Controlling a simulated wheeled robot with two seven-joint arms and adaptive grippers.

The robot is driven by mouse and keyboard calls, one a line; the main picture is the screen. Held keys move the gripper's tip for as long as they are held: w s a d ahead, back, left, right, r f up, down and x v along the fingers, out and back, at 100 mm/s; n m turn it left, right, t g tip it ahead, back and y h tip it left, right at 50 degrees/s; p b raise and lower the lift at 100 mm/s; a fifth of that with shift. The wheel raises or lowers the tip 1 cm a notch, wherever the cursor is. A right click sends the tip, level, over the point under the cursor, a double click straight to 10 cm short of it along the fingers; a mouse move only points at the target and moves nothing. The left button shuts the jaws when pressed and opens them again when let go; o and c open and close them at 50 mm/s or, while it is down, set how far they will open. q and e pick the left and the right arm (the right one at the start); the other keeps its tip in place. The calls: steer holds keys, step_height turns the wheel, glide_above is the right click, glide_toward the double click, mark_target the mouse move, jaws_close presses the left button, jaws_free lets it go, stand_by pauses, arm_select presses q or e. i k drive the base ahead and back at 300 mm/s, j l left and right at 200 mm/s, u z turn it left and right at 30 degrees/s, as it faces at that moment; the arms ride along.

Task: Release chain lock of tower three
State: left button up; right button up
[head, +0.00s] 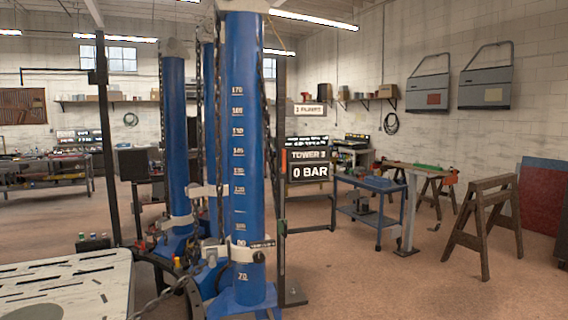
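A tall blue tower (246,90) with white height marks stands nearest in the head view. A dark sign (308,165) reading "TOWER 3" and "0 BAR" is at its right. A white collar (245,254) wraps the tower low down, near the 70 mark, with a small dark fitting on it. A dark chain (217,120) hangs along the tower's left side, and a chain also runs low at the front (160,298). I cannot tell which part is the chain lock or whether it is engaged. Neither of my grippers is in view.
Other blue towers (176,130) stand behind at the left. A pale slotted table (65,283) fills the lower left. A blue cart (375,184) and a wooden sawhorse (485,215) stand at the right. The floor (400,290) at the lower right is clear.

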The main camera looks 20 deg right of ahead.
mark_target(282, 169)
steer(key=i+l+u, duration=0.1)
steer(key=i+l, duration=0.9)
steer(key=i+l+u, duration=0.1)
steer(key=i+l, duration=1)
